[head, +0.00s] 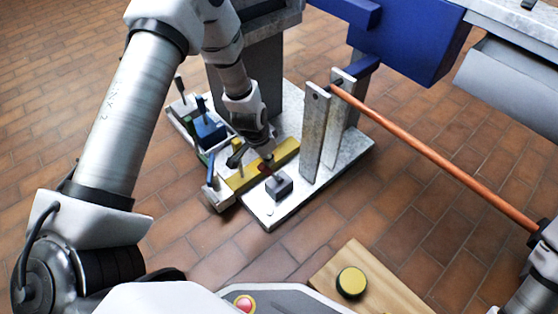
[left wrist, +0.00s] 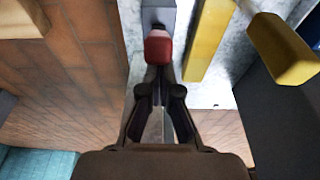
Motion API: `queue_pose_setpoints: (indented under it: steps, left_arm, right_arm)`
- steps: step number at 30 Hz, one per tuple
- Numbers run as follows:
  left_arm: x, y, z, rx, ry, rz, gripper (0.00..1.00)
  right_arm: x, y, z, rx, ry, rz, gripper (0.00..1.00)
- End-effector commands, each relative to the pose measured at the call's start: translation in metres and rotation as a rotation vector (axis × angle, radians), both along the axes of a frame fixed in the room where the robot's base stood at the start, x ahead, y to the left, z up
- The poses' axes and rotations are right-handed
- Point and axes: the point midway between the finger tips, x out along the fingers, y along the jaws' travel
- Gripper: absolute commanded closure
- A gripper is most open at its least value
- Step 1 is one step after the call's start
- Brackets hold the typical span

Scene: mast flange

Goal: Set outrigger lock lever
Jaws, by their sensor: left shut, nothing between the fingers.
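The lock lever appears as a red knob (head: 263,167) on a short stem above a small grey block (head: 279,187), near the front of the pale metal base plate. In the left wrist view the red knob (left wrist: 158,47) lies just beyond my fingertips. My left gripper (head: 262,158) reaches down to it from above. Its fingers (left wrist: 157,72) are shut with nothing between them. The tips are beside or against the knob; I cannot tell whether they touch.
A yellow bar (head: 262,166) lies close behind the lever. Two upright metal plates (head: 316,132) stand to its right, with a long orange pole (head: 440,160) running right from them. Blue and grey lever blocks (head: 209,130) stand to the left. A yellow button (head: 351,282) sits in front on wood.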

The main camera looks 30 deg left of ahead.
Motion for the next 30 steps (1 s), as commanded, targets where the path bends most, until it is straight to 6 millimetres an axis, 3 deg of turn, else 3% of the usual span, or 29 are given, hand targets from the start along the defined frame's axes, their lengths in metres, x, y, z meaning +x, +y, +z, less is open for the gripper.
queue_pose_setpoints:
  steps: [13,30]
  left_arm:
    - [-0.043,0.020,-0.017,-0.005,-0.010,0.000,1.00]
    - [-0.068,0.028,-0.046,-0.005,-0.008,0.001,1.00]
  right_arm:
    - [-0.002,0.001,0.045,0.001,0.006,0.009,0.60]
    - [-0.003,0.001,0.058,0.001,0.007,0.011,0.60]
